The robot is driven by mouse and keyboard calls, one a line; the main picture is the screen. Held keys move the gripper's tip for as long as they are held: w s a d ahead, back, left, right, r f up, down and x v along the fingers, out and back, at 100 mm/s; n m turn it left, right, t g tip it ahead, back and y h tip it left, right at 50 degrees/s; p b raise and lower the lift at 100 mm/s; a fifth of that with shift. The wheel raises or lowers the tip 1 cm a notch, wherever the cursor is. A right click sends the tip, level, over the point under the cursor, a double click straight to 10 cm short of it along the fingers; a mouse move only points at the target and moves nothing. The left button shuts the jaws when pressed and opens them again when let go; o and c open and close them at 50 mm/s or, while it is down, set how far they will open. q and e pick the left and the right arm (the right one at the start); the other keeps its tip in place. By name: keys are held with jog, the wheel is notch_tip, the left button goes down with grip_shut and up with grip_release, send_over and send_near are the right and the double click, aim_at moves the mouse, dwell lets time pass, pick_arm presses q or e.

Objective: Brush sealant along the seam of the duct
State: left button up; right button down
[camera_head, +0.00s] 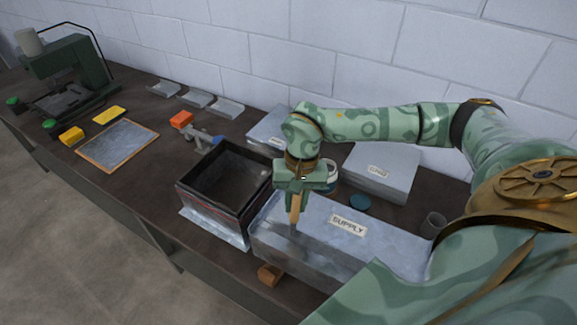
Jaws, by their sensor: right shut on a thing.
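A grey sheet-metal duct (381,246) with a SUPPLY label lies on the bench at front centre. My right gripper (295,200) is above its left end, shut on a brush (295,207) with a wooden-coloured handle. The brush points down at the duct's top; I cannot tell whether its tip touches. The seam is not clear at this size. A white and blue can (332,176), partly hidden behind the gripper, stands beyond the duct. A round teal lid (359,202) lies to its right. My left gripper is not in view.
An open dark box (190,189) stands left of the duct. Another labelled duct piece (380,177) lies behind. A grey cup (433,224) is at the right, and a wooden block (270,274) at the front edge. An orange-ended tool (182,119) and a green machine (68,73) are farther left.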

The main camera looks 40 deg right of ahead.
jog(key=shift+s, duration=0.15)
jog(key=shift+s+d+r+p, duration=0.1)
jog(key=shift+s+d+p, duration=0.15)
jog(key=shift+s, duration=0.25)
jog(key=shift+s+d+r+p, duration=0.1)
jog(key=shift+s+d+p, duration=0.1)
jog(key=shift+s, duration=0.3)
jog(key=shift+s+d+f, duration=0.1)
jog(key=shift+s+d, duration=0.2)
jog(key=shift+s, duration=0.4)
jog(key=shift+s+d+f, duration=0.1)
jog(key=shift+s+d, duration=0.2)
jog(key=shift+s, duration=0.35)
jog(key=shift+s, duration=0.1)
jog(key=shift+s+d+r+p, duration=0.1)
jog(key=shift+s+d+p, duration=0.15)
jog(key=shift+s, duration=0.4)
jog(key=shift+s+d+r+p, duration=0.1)
jog(key=shift+s+d, duration=0.2)
jog(key=shift+s, duration=0.3)
